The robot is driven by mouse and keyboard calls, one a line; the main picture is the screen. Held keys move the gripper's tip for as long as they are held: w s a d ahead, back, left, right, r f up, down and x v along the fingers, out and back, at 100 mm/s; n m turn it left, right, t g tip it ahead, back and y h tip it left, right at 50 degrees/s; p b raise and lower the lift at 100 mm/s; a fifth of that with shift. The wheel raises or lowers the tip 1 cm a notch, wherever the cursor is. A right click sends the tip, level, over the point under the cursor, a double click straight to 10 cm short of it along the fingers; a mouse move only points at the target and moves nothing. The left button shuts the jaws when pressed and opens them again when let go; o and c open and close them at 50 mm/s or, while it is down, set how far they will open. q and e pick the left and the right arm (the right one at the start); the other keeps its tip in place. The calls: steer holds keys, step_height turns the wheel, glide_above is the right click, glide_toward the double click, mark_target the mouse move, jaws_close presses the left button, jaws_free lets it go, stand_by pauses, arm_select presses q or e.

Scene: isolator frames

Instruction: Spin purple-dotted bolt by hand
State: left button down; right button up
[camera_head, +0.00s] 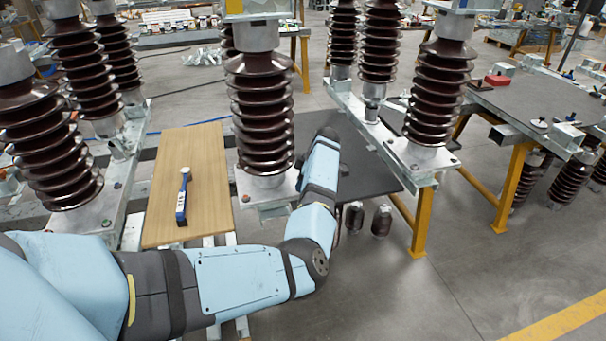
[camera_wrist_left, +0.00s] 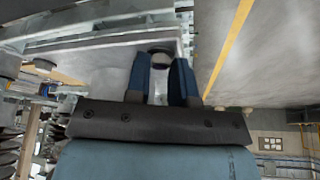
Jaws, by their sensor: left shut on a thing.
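My left gripper (camera_wrist_left: 160,64) has two blue fingers, shut on the sides of a small round bolt (camera_wrist_left: 161,59) by the edge of a metal plate (camera_wrist_left: 95,50) in the left wrist view. No purple dot can be made out on this bolt. In the head view my left arm reaches past the right side of the middle brown ribbed insulator (camera_head: 262,120); the fingers are hidden there. The insulator stands upright on a metal base plate (camera_head: 262,208), with one bolt (camera_head: 246,198) at its front left corner. My right gripper is in neither view.
A blue-handled wrench-like tool (camera_head: 182,200) lies on a wooden board (camera_head: 208,165) left of the insulator. A dark board (camera_head: 365,170) lies behind my left arm. More insulators stand on frames at both sides. Floor at the lower right (camera_head: 430,300) is clear.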

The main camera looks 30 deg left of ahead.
arm_select(q)
steer(key=m+p, duration=0.1)
steer(key=m+t+p, duration=0.1)
steer(key=m+p, duration=0.1)
steer(key=p, duration=0.1)
steer(key=shift+s+r+m+y, duration=0.15)
steer(key=shift+r+m+y, duration=0.15)
steer(key=shift+m, duration=0.1)
steer(key=m+t+p, duration=0.2)
steer(key=m+p, duration=0.3)
steer(key=shift+s, duration=0.2)
steer(key=shift+f+m+t+p, duration=0.1)
steer(key=shift+m+t+p, duration=0.6)
steer(key=shift+m+p, duration=0.5)
steer(key=shift+f+m+h+p, duration=0.1)
steer(key=shift+m+h+p, duration=0.45)
steer(key=shift+m, duration=0.15)
steer(key=shift+f, duration=0.1)
steer(key=c, duration=1)
jaws_free()
